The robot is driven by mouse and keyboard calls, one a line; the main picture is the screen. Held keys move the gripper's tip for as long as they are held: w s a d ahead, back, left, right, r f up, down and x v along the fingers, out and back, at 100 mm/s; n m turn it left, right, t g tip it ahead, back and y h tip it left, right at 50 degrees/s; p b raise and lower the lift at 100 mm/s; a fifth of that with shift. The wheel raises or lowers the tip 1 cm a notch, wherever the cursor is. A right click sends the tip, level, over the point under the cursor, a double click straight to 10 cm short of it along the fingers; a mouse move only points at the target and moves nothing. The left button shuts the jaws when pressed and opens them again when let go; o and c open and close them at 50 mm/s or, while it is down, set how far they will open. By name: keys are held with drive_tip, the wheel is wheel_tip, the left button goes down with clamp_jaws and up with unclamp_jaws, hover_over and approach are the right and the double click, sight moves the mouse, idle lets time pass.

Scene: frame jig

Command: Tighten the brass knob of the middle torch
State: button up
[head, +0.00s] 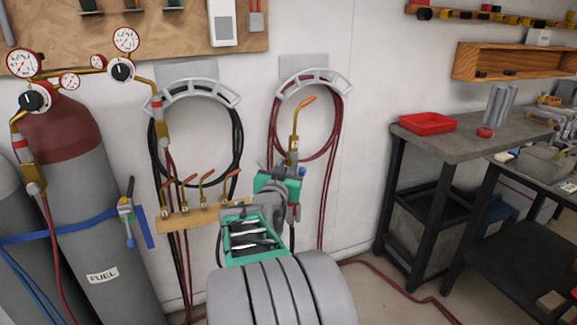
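An upright torch with a bent copper tip and brass body (294,142) stands in front of the right-hand hose coil. My gripper (291,170), with teal parts, is at its lower end and covers that part. I cannot tell whether the fingers touch it, or whether they are open or shut. Several smaller brass pieces with bent copper tips (204,188) stand in a wooden rack (190,218) left of my gripper. I cannot tell which torch is the middle one. No brass knob can be made out clearly; any knob near the gripper is hidden or too small.
Gas cylinders (75,190) with gauges (25,63) stand at left. A black hose coil (238,135) and a dark red hose coil (336,130) hang on the wall. A workbench (465,143) with a red tray (427,123) is at right. A red hose (395,291) crosses the floor.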

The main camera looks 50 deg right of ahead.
clamp_jaws()
drive_tip(key=m+b, duration=0.4)
drive_tip(key=b, duration=0.7)
drive_tip(key=shift+f+m+h, duration=0.15)
drive_tip(key=shift+m+h, duration=0.15)
drive_tip(key=shift+h, duration=0.1)
drive_tip(key=shift+o, duration=2.3)
unclamp_jaws()
